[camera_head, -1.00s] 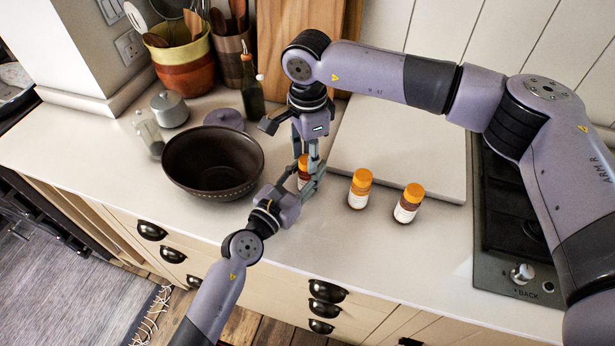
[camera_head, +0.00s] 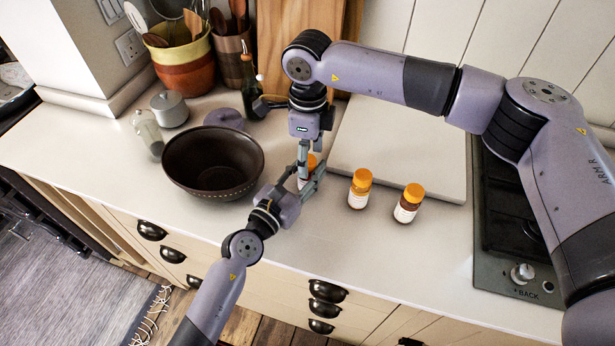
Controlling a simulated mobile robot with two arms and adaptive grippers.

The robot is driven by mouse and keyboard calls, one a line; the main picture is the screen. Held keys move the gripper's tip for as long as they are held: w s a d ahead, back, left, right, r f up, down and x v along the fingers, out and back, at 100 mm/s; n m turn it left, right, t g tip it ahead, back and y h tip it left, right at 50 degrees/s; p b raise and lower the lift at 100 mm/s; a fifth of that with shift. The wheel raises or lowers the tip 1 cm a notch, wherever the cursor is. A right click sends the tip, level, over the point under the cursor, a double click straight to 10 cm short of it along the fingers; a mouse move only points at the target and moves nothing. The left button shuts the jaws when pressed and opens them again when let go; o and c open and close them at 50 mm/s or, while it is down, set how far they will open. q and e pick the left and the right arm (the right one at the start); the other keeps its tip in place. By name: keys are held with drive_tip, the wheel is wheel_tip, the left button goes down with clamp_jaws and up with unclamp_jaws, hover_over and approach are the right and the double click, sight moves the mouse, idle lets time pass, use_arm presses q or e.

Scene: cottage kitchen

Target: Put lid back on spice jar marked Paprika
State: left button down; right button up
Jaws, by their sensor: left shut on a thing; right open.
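A small spice jar (camera_head: 303,184) stands on the counter right of the dark bowl, mostly hidden by my grippers. An orange lid (camera_head: 312,160) shows at its top; I cannot tell how well it is seated. My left gripper (camera_head: 311,182) reaches in from the lower left and is shut around the jar. My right gripper (camera_head: 311,148) points down from above, open, with its fingers about the lid. Two more jars with orange lids, a middle one (camera_head: 359,189) and a right one (camera_head: 408,203), stand upright to the right. No label is readable.
The dark bowl (camera_head: 212,165) stands close to the left of my grippers. A dark bottle (camera_head: 251,90), a glass shaker (camera_head: 148,133) and a grey lidded pot (camera_head: 170,108) stand behind. A pale board (camera_head: 400,150) lies behind the jars. The hob (camera_head: 510,235) is at right; the front counter is clear.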

wheel_tip(320, 180, up, 12)
idle(0.6)
use_arm(q)
drive_tip(key=c, duration=1.1)
unclamp_jaws()
drive_tip(key=shift+o, duration=0.2)
drive_tip(key=v, duration=1.2)
drive_tip(key=shift+f, duration=0.1)
